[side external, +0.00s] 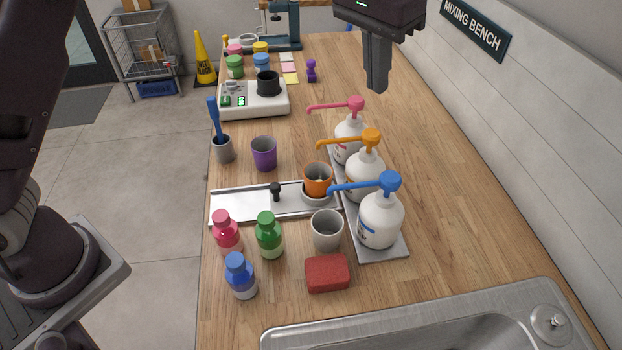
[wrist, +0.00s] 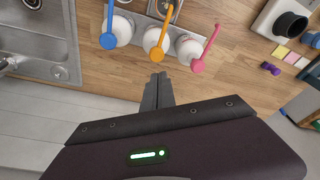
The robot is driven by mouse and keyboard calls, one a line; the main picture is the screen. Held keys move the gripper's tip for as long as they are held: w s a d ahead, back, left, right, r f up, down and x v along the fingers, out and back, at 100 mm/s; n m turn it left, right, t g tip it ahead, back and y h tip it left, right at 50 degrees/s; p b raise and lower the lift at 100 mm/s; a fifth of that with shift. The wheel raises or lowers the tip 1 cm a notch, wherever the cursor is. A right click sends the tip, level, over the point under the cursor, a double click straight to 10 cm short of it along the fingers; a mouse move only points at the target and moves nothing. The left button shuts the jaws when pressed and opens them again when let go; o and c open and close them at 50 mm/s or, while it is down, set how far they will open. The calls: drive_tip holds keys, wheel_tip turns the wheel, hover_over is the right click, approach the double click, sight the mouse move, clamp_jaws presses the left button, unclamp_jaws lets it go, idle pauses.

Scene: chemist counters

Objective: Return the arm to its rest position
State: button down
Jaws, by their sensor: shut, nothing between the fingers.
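My gripper (side external: 379,88) is shut and empty. In the side external view it hangs in the air above the wooden bench, at the upper right, behind the pump bottles. In the wrist view my gripper (wrist: 158,78) points down at the bench, its fingers together. The pump bottles stand in a row on a grey tray (side external: 390,252): one with a pink pump (side external: 355,104), one with an orange pump (side external: 371,140) and one with a blue pump (side external: 390,182). The gripper appears clear of them.
An orange cup (side external: 317,181) sits on a round holder beside the bottles. A purple cup (side external: 263,154), a grey cup (side external: 327,231), several small bottles and a red sponge (side external: 327,274) stand nearby. A sink (side external: 400,322) is in front. Bare wood lies right of the bottles.

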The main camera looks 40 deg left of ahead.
drive_tip(key=s+a+r+n+h, duration=0.1)
drive_tip(key=s+a+r, duration=0.35)
drive_tip(key=a, duration=0.25)
drive_tip(key=s+a+r+n, duration=0.1)
drive_tip(key=s+a+r, duration=0.2)
drive_tip(key=s+a, duration=0.3)
drive_tip(key=s+a+f+t, duration=0.1)
drive_tip(key=s+a+f, duration=0.2)
drive_tip(key=s, duration=0.7)
drive_tip(key=s+a+f+n+t+y, duration=0.1)
drive_tip(key=s+a+f, duration=0.3)
drive_tip(key=s, duration=0.6)
drive_tip(key=shift+f+t+y, duration=0.3)
drive_tip(key=shift+f+t, duration=0.1)
drive_tip(key=shift+t, duration=0.2)
